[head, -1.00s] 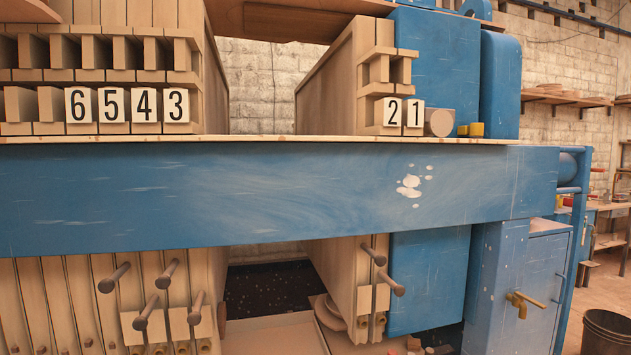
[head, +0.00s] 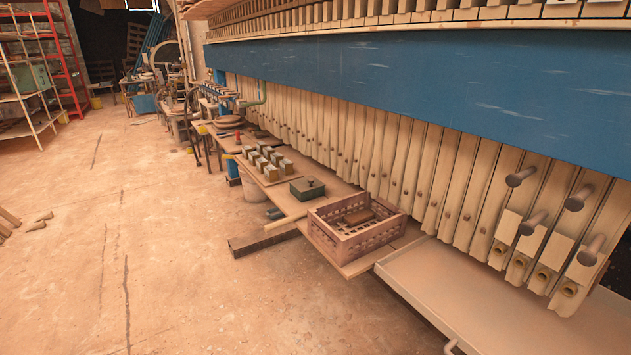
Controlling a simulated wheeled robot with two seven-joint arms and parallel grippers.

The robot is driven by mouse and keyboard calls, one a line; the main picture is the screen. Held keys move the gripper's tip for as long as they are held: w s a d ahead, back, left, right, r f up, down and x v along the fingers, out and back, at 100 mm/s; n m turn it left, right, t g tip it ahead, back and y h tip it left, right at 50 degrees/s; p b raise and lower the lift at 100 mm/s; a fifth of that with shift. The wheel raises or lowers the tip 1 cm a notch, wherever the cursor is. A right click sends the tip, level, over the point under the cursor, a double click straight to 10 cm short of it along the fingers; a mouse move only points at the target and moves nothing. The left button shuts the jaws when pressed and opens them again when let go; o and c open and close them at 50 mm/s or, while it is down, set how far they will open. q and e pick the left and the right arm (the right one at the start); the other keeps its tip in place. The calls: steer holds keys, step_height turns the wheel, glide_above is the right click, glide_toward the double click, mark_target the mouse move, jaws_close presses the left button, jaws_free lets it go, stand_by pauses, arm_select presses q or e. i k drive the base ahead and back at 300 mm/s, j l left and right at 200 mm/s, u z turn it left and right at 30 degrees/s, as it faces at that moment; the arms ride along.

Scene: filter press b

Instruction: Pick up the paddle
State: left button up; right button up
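No piece can be told for certain as the paddle. A pale wooden bar like a handle (head: 285,221) sticks out past the front edge of the low bench (head: 330,187), just left of a brown slatted crate (head: 335,243); it may be the paddle, but its far end is unclear. The crate has a brown block (head: 359,216) in it. Neither of my grippers is in view.
A dark green box (head: 307,188) and several small blocks (head: 268,163) stand on the bench. A dark beam (head: 262,241) lies on the floor below. A wide tray (head: 470,290) lies under the press at right. The floor at left is mostly clear.

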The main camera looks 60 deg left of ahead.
mark_target(277, 223)
steer(key=u, duration=1.9)
